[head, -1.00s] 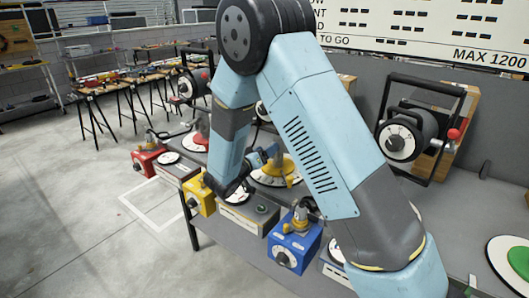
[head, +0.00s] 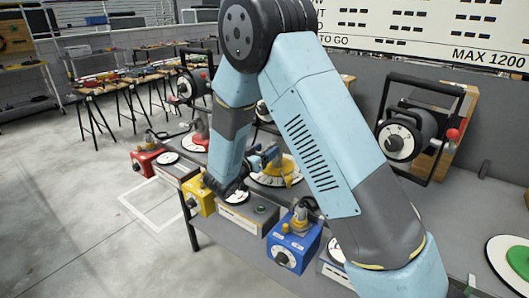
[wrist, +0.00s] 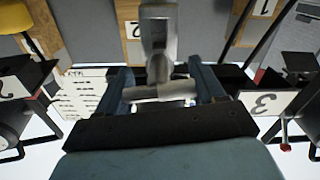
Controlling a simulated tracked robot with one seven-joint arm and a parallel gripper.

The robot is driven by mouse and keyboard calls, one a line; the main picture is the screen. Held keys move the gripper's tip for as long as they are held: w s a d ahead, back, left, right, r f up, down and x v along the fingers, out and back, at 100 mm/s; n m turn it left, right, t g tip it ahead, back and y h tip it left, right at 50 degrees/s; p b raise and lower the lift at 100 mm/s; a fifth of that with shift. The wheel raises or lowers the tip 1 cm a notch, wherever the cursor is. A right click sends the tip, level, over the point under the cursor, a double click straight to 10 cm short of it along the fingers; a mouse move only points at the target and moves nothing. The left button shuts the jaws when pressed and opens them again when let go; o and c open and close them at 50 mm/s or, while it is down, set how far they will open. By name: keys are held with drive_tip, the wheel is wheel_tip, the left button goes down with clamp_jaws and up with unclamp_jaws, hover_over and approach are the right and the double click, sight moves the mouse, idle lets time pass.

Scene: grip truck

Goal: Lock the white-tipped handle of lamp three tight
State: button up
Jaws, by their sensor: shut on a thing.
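My gripper (wrist: 162,82) fills the middle of the wrist view, its two dark blue fingers on either side of a grey metal handle (wrist: 158,40). It is shut on that handle's pale crossbar. In the head view my gripper (head: 264,157) is partly hidden by my arm, close to a yellow fitting (head: 288,170) on a round dial. A plate marked 3 (wrist: 268,102) shows at the right of the wrist view. A white tip on the held handle cannot be made out clearly.
A black-framed lamp (head: 402,135) with a red-tipped handle stands right of my arm. Red (head: 147,160), yellow (head: 200,195) and blue (head: 293,246) boxes line the grey bench's front edge. A green-and-white disc (head: 515,262) lies at right. The floor at left is mostly clear.

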drive_tip(key=shift+f, duration=0.1)
drive_tip(key=o, duration=1)
drive_tip(key=shift+c, duration=0.2)
drive_tip(key=v, duration=1.3)
drive_tip(key=shift+s+a, duration=0.25)
